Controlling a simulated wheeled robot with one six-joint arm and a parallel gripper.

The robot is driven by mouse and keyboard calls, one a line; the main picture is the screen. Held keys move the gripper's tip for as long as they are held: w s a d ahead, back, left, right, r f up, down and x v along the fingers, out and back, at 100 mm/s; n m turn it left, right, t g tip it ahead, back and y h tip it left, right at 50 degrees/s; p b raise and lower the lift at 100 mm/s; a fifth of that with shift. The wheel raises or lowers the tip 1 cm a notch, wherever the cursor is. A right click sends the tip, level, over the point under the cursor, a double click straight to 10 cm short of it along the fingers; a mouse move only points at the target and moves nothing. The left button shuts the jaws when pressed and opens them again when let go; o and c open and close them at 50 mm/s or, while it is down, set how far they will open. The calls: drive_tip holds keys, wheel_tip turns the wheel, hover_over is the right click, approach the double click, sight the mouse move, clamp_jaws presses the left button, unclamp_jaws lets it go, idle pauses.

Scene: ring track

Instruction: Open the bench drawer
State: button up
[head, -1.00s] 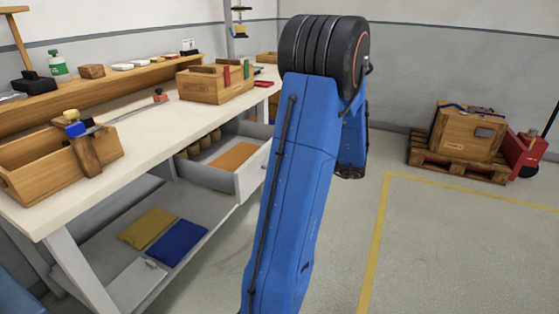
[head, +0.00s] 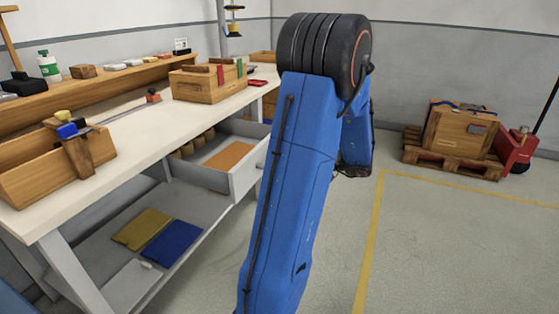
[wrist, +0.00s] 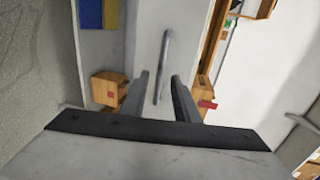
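The bench (head: 140,128) stands on the left in the head view. Its grey drawer (head: 243,177) is pulled out under the worktop, with an orange-brown mat and several brown round items inside. My arm hides the drawer's right end, and my gripper is hidden in this view. In the wrist view, my gripper (wrist: 160,84) is open, its two dark fingers apart. The grey bar handle (wrist: 164,55) lies on the pale drawer front, its near end between the fingers with gaps on both sides. I see no finger touching it.
An open wooden box (head: 60,160) and a wooden caddy (head: 205,86) stand on the worktop. Yellow (head: 141,229) and blue (head: 173,243) cloths lie on the lower shelf. A loaded pallet (head: 450,158) is at the far right. The floor between is clear.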

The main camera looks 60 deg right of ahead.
drive_tip(key=v, duration=1.3)
drive_tip(key=shift+s, duration=0.3)
drive_tip(key=shift+d, duration=0.1)
